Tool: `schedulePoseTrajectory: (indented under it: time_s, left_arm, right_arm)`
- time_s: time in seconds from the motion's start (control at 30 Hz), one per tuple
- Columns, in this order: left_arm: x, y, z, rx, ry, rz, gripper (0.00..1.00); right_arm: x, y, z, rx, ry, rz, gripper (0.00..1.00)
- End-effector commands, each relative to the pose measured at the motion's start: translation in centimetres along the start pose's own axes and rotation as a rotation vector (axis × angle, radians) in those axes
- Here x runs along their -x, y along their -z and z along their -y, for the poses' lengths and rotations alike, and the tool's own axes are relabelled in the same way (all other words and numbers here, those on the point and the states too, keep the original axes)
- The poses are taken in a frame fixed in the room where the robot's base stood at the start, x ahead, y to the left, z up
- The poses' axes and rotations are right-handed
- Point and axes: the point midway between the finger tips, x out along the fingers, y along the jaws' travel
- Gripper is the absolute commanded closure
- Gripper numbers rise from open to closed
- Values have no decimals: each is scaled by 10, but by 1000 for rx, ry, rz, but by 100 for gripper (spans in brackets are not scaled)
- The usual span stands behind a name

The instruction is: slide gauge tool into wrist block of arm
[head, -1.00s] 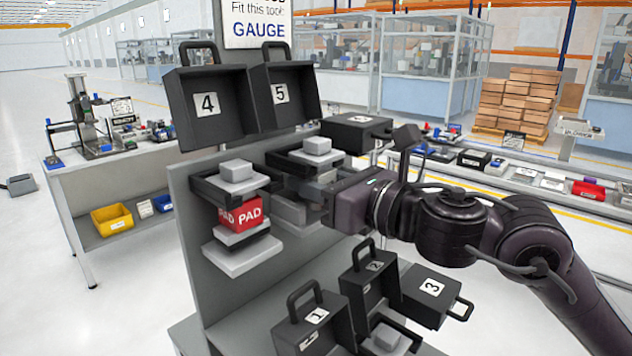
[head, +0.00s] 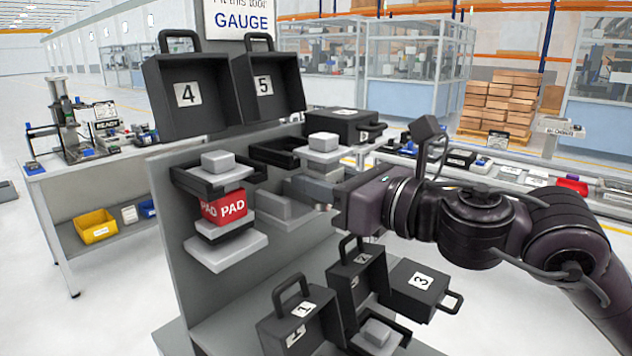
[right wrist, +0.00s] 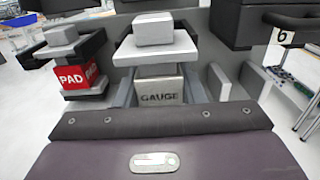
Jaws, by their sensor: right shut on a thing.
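The gauge tool shows in the right wrist view (right wrist: 160,92) as a grey block marked GAUGE, under a wide light plate with a smaller block on top. In the head view the tool (head: 323,143) is right of the open bracket 5 (head: 268,153), apart from it. My right gripper (head: 322,188) is shut on the tool's body, with its fingers on both sides in the right wrist view (right wrist: 160,98). My left gripper is not in view. I cannot make out which part is the wrist block.
A red PAD tool (head: 233,208) sits in bracket 4, left of the gauge tool. A black case 6 (head: 343,122) is close behind the gauge tool. A grey upright panel (head: 180,265) is behind the brackets.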

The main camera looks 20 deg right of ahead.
Motion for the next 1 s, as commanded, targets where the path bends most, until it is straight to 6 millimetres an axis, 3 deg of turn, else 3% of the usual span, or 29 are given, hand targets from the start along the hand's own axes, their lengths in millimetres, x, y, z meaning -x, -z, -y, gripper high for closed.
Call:
schedulePoseTrajectory:
  time_s: [0.5,0.83,1.0]
  left_arm:
    - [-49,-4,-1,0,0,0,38]
    - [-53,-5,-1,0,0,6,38]
    - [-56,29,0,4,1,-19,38]
  right_arm:
    - [52,4,0,4,2,4,100]
    - [61,-1,0,1,0,3,100]
    - [71,0,0,3,2,5,100]
